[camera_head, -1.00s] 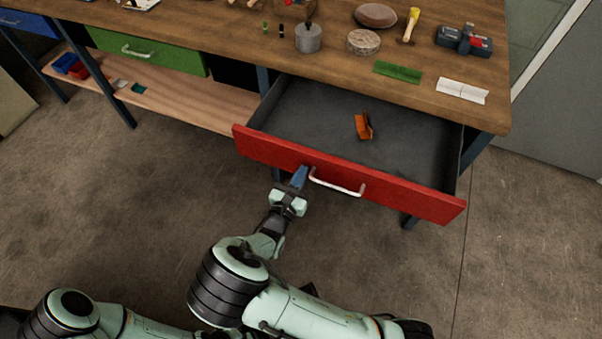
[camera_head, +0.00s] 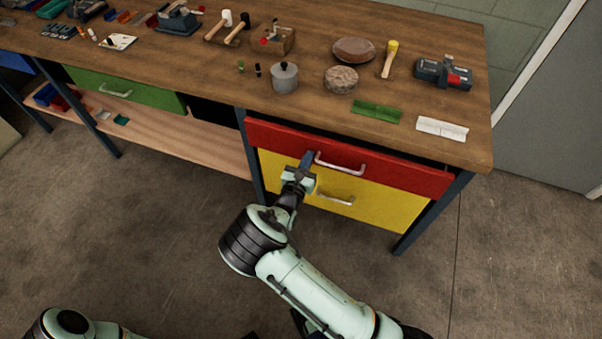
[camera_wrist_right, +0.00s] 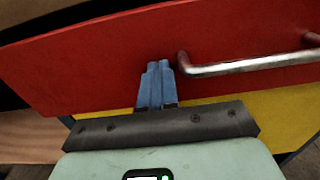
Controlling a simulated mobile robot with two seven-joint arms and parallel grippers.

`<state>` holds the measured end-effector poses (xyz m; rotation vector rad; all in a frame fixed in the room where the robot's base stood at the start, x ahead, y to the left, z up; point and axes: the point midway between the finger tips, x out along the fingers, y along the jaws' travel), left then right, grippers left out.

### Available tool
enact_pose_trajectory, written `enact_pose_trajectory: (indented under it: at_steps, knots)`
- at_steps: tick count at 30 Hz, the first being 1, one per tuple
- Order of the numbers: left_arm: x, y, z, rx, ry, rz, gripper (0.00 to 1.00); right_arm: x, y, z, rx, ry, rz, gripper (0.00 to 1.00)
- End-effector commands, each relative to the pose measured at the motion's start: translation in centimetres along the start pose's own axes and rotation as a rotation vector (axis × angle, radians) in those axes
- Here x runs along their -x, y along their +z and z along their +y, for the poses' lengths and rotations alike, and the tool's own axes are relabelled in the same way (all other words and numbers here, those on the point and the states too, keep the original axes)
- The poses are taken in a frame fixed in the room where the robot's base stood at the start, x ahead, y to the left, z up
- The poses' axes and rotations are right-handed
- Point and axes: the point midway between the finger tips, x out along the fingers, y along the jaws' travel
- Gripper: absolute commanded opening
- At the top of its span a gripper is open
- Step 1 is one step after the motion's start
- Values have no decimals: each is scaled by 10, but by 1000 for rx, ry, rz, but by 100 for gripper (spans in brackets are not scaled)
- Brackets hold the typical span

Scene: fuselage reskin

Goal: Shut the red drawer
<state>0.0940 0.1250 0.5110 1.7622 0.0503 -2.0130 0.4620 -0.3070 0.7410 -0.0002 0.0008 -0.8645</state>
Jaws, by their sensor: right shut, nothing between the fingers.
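The red drawer (camera_head: 390,172) sits under the right end of the workbench, its front close to the bench edge. A dark gap shows above its front, and its inside is hidden. I cannot tell whether it is fully flush. Its silver handle (camera_head: 340,163) is on the front. My right gripper (camera_head: 307,157) is shut and empty, its fingertips at the red front just left of the handle. In the right wrist view the blue fingers (camera_wrist_right: 155,72) point at the red front (camera_wrist_right: 110,55), seemingly touching it, beside the handle (camera_wrist_right: 250,63). My left gripper is out of view.
A yellow drawer (camera_head: 385,205) is below the red one, and a green drawer (camera_head: 130,92) is further left. The wooden bench top (camera_head: 310,110) carries a pot (camera_head: 285,79), a green piece (camera_head: 376,112), a white piece (camera_head: 442,129) and tools. The floor in front is clear.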

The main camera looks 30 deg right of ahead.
Motion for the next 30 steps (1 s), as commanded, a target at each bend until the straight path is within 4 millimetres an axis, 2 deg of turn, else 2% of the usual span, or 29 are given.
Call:
enact_pose_trajectory:
  at_steps: [3, 10, 18, 30]
  knots:
    - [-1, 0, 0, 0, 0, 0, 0, -22, 0, -1, -2, -3, -2, 0]
    - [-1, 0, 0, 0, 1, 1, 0, -44, 0, 0, -1, -1, -1, 0]
    - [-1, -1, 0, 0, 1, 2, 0, -52, 2, -1, 0, -1, -3, 0]
    - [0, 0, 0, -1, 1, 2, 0, -52, 4, 0, -1, -2, -8, 0]
